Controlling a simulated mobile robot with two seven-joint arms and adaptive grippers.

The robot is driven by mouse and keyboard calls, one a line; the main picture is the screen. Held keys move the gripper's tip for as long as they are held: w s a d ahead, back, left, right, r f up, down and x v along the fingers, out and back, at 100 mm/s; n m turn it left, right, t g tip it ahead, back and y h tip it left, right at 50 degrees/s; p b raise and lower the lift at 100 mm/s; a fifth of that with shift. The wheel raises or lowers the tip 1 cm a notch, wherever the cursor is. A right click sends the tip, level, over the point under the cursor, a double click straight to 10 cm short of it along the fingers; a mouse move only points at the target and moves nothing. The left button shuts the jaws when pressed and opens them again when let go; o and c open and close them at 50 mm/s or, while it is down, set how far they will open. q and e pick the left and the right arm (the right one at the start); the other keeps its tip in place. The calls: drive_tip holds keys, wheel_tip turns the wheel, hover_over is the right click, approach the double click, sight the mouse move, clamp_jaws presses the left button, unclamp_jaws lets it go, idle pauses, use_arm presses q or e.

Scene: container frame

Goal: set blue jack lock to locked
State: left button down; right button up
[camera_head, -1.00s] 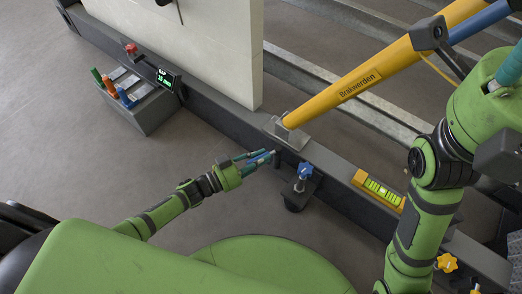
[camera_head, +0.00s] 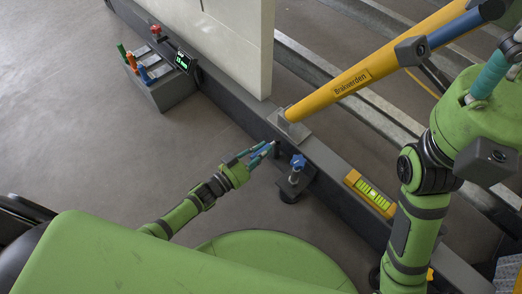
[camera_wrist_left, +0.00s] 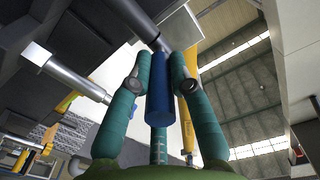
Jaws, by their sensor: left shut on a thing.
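The blue jack (camera_head: 298,163) has a star-shaped blue knob and stands upright on a dark bracket at the near side of the dark beam. My left gripper (camera_head: 262,151) is left of that knob, close to the beam and apart from the knob. In the left wrist view its teal fingers are closed around a blue cylindrical handle (camera_wrist_left: 160,100). A grey metal shaft (camera_wrist_left: 140,24) extends from this handle towards dark structure. Whether the handle belongs to the blue jack's lock I cannot tell. My right arm is at the right; its gripper's opening is not clear.
A yellow strut (camera_head: 350,82) rises from a plate on the beam (camera_head: 325,160). A yellow spirit level (camera_head: 370,194) lies on the beam. Floor left of the gripper is clear.

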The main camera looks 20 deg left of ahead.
use_arm(q)
drive_tip(key=shift+d+r, duration=0.1)
drive_tip(key=shift+r, duration=0.15)
drive_tip(key=c, duration=1.1)
unclamp_jaws()
drive_tip(key=shift+f, duration=0.1)
drive_tip(key=shift+s+a+f, duration=0.1)
drive_tip(key=shift+s+a, duration=0.25)
drive_tip(key=shift+s, duration=0.05)
drive_tip(key=v, duration=1.1)
